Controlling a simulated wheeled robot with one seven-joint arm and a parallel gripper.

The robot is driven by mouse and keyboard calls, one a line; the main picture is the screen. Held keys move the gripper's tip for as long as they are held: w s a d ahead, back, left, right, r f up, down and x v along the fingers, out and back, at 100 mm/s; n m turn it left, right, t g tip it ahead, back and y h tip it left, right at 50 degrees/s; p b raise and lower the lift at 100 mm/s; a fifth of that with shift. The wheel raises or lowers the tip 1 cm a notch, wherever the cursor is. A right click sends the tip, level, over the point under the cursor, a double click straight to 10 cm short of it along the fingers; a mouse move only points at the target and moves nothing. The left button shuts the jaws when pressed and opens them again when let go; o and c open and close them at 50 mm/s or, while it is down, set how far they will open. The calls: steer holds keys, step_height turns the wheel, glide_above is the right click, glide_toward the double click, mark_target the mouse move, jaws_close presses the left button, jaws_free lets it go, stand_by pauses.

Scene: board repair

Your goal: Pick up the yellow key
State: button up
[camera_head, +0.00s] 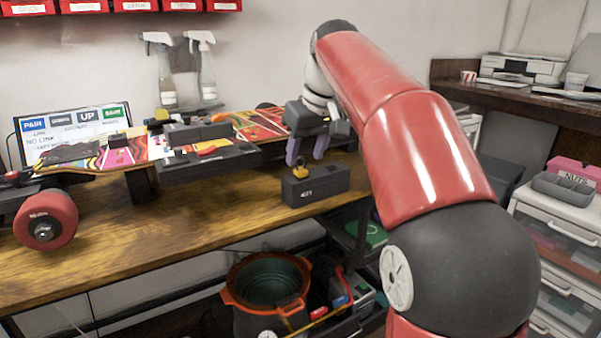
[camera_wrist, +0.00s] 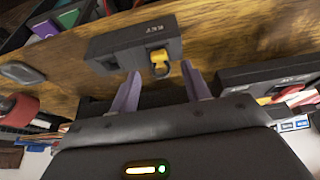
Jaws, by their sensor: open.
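The yellow key (camera_head: 301,171) sits in the top of a dark box marked KEY (camera_head: 316,189) near the front edge of the workbench. In the wrist view the yellow key (camera_wrist: 159,60) stands on the face of the dark box (camera_wrist: 112,46), a little beyond my fingertips. My gripper (camera_head: 305,158) is open and empty, with its two purple fingers just above the box and close to the key. In the wrist view the fingers of my gripper (camera_wrist: 160,76) lie on either side of the key, apart from it.
A colourful skateboard deck (camera_head: 110,155) with red wheels (camera_head: 46,219) and dark modules lies on the wooden bench (camera_head: 215,210), left of the box. A screen (camera_head: 75,125) and spray bottles (camera_head: 206,70) stand behind. An orange-rimmed bucket (camera_head: 268,290) is below. Bare bench lies left of the box.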

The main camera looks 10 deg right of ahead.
mark_target(302, 162)
steer(key=x, duration=0.3)
steer(key=shift+w+f+b, duration=0.15)
steer(key=shift+f+b, duration=0.05)
steer(key=shift+b, duration=0.1)
jaws_close()
steer(key=shift+r, duration=0.1)
